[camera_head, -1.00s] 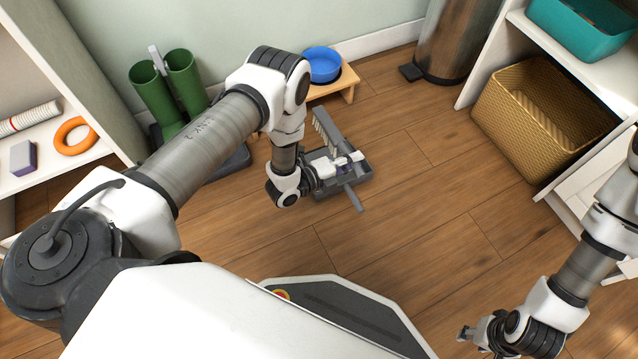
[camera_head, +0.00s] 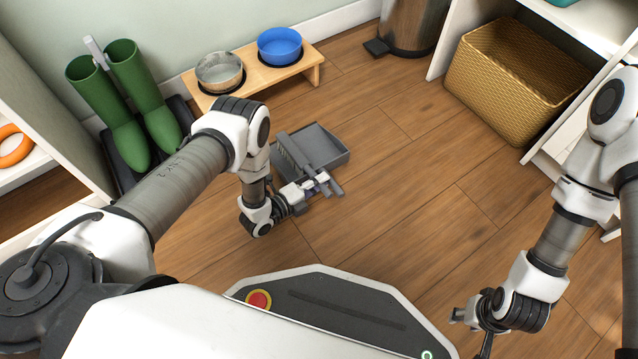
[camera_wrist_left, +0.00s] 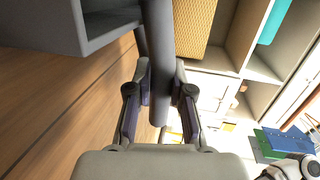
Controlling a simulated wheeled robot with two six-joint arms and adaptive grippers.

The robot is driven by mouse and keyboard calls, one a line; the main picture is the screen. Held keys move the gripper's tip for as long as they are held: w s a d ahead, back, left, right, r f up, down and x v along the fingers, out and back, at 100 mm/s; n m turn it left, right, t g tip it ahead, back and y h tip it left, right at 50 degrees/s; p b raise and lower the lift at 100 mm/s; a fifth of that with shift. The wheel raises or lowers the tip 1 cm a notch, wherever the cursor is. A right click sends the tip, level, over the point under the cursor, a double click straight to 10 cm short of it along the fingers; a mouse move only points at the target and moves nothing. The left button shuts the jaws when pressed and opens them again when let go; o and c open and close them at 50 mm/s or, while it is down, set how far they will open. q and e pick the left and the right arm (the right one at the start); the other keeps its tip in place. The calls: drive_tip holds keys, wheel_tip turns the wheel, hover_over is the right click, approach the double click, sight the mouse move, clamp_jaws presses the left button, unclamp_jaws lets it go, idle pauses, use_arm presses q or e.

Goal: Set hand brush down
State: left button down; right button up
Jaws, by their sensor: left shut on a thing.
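The grey hand brush (camera_head: 291,154) has a row of pale bristles and a straight handle. My left gripper (camera_head: 320,182) is shut on its handle. In the left wrist view the handle (camera_wrist_left: 160,45) runs between the two fingers (camera_wrist_left: 162,88). A grey dustpan (camera_head: 329,143) lies on the floor right behind the brush, and its corner (camera_wrist_left: 97,25) shows at the upper left of the wrist view. The brush overlaps the dustpan in the head view; I cannot tell whether they touch. My right gripper (camera_head: 466,316) is at the lower right, away from both; its jaw opening is unclear.
A wooden stand (camera_head: 226,97) with a metal bowl (camera_head: 219,72) and a blue bowl (camera_head: 280,46) is by the wall. Green boots (camera_head: 119,110) stand at left. A wicker basket (camera_head: 515,80) sits in the right shelf. The middle wooden floor (camera_head: 410,185) is clear.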

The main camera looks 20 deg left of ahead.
use_arm(q)
drive_tip(key=shift+f, duration=0.1)
drive_tip(key=c, duration=1.5)
unclamp_jaws()
drive_tip(key=shift+f, duration=0.1)
drive_tip(key=o, duration=0.5)
drive_tip(key=shift+c, duration=0.2)
